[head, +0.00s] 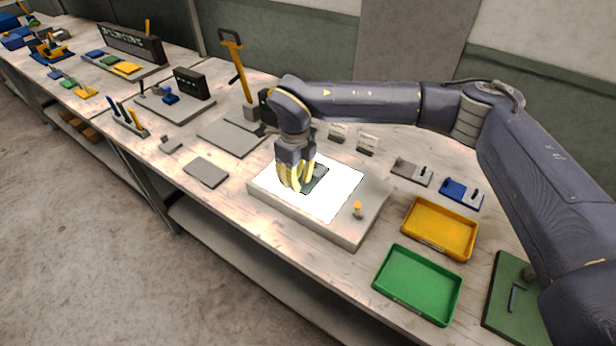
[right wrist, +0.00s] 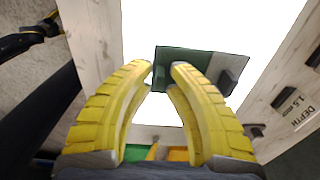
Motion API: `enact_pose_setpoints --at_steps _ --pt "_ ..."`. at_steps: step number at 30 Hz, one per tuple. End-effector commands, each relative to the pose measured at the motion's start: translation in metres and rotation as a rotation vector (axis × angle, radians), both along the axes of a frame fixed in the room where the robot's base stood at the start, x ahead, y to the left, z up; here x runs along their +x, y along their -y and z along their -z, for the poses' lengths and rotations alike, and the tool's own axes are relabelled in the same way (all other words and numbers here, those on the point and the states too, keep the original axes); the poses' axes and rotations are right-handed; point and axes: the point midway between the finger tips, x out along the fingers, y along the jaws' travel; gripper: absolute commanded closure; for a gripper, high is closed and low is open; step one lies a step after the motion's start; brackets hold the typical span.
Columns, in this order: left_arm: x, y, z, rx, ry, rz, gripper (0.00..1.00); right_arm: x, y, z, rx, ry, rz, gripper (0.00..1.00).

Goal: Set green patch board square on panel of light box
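The light box (head: 352,228) stands on the bench with its white panel (head: 338,200) lit. The green patch board (head: 316,179) is over the panel and looks flat on it or just above; I cannot tell which. In the right wrist view the board (right wrist: 205,60) is dark green, with an upright grey block (right wrist: 228,80) towards its right end. My right gripper (head: 299,184) points down over the panel. The fingers hide part of the board. My left gripper is not in view.
A yellow tray (head: 440,229) and a green tray (head: 418,284) lie right of the light box. A blue board (head: 461,193) and a grey board (head: 411,171) lie behind them. A grey plate (head: 206,172) lies to the left.

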Motion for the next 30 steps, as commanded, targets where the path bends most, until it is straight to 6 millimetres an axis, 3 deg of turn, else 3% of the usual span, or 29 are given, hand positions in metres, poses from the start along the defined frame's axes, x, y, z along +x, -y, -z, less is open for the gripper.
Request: enact_pose_setpoints --at_steps 5,14,18,30 --pt "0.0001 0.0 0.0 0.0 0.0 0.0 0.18 0.0002 0.0 0.011 0.001 0.001 0.001 0.85" --pt "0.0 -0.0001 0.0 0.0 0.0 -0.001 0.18 0.0002 0.0 0.0121 0.001 0.001 0.0 0.84" --pt "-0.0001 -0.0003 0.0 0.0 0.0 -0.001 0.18 0.0002 0.0001 0.012 0.001 0.001 0.0 1.0" --pt "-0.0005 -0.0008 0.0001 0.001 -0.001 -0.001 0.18 0.0001 0.0001 0.012 0.0 0.0 0.0 1.0"
